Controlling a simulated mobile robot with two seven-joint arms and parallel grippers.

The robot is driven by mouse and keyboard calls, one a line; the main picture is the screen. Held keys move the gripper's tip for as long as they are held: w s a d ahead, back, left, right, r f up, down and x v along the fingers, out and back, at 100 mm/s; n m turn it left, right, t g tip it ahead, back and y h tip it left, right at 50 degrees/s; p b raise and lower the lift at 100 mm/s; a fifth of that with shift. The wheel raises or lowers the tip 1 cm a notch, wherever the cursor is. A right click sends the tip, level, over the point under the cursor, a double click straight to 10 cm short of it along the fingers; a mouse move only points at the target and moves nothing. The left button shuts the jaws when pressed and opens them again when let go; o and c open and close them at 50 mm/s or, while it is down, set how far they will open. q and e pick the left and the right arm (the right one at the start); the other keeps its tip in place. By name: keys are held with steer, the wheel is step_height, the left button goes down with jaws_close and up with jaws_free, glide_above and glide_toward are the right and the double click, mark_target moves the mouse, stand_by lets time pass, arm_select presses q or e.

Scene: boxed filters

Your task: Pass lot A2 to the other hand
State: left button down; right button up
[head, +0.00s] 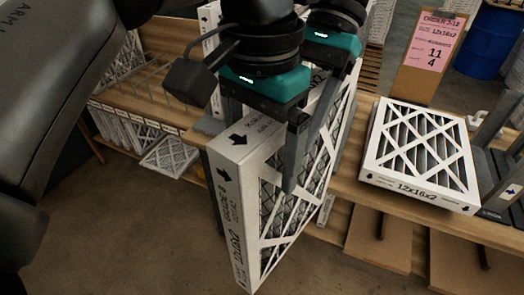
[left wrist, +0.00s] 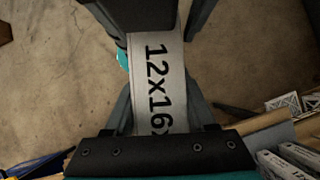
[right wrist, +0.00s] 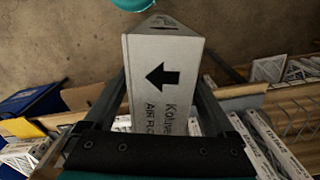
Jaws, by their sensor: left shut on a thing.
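The filter I take to be lot A2 (head: 230,215) is a white-framed pleated panel held upright in the middle of the head view. Its edge shows 12x16 lettering in the left wrist view (left wrist: 160,85) and a black arrow in the right wrist view (right wrist: 165,55). My left gripper (head: 312,140), the farther one, is shut on its top edge. My right gripper (head: 286,185) is nearer, with its fingers open astride the same edge close to the near corner.
Another 12x16x2 filter (head: 420,150) lies flat on the wooden bench at right. A clipboard with a pink order sheet (head: 432,48) stands behind it, near a blue drum (head: 482,42). A shelf with several filters (head: 125,125) is at left. Bare floor (head: 120,230) lies in front.

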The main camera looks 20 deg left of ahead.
jaws_close()
arm_select(q)
steer(key=shift+c, duration=0.7)
jaws_free()
steer(key=shift+r, duration=0.1)
